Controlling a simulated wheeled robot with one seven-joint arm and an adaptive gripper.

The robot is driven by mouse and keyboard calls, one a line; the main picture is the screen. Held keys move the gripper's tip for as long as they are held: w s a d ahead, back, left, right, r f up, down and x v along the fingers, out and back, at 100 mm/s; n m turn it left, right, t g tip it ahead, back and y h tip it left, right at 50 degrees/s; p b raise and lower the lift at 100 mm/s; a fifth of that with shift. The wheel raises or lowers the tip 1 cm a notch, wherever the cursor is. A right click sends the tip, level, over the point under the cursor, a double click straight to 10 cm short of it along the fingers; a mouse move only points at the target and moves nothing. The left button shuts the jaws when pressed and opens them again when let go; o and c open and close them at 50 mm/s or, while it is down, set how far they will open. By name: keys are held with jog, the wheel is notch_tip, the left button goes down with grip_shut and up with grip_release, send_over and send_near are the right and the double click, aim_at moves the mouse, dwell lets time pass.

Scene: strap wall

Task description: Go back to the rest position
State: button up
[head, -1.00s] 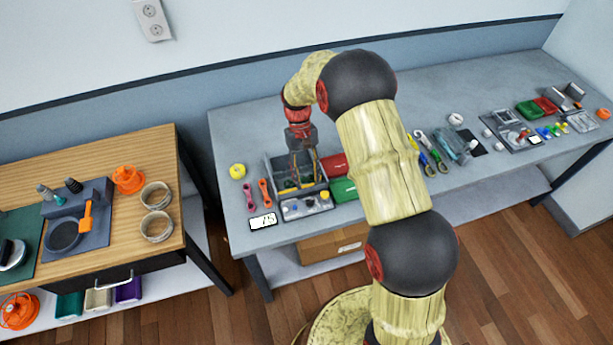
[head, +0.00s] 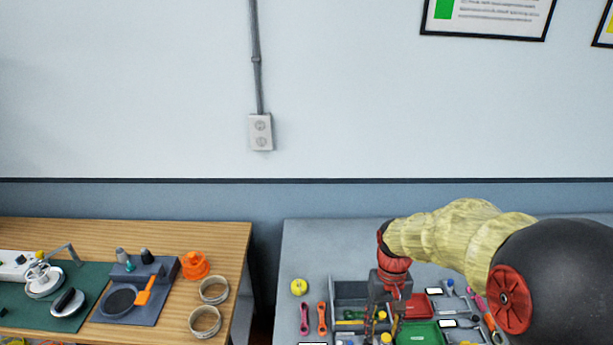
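My gripper (head: 381,318) hangs pointing down above the grey workbench, at the lower right of the head view. It is in front of the grey tool bin (head: 350,291), and its fingers overlap the bin's contents in the picture. The fingers are small and dark here, so I cannot tell whether they are open or shut, or whether they touch anything. My arm reaches in from the right and covers much of the bench's right side.
Red (head: 414,307) and green (head: 418,333) trays lie right of the bin. A yellow tape roll (head: 299,287) and pink and orange tools are left of it. A wooden table (head: 222,238) stands at left, beyond a gap.

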jog(key=s+r+t+b, duration=0.5)
jog(key=s+r+t, duration=0.2)
jog(key=s+r, duration=0.7)
jog(key=shift+s+t, duration=0.3)
jog(key=shift+s, duration=0.6)
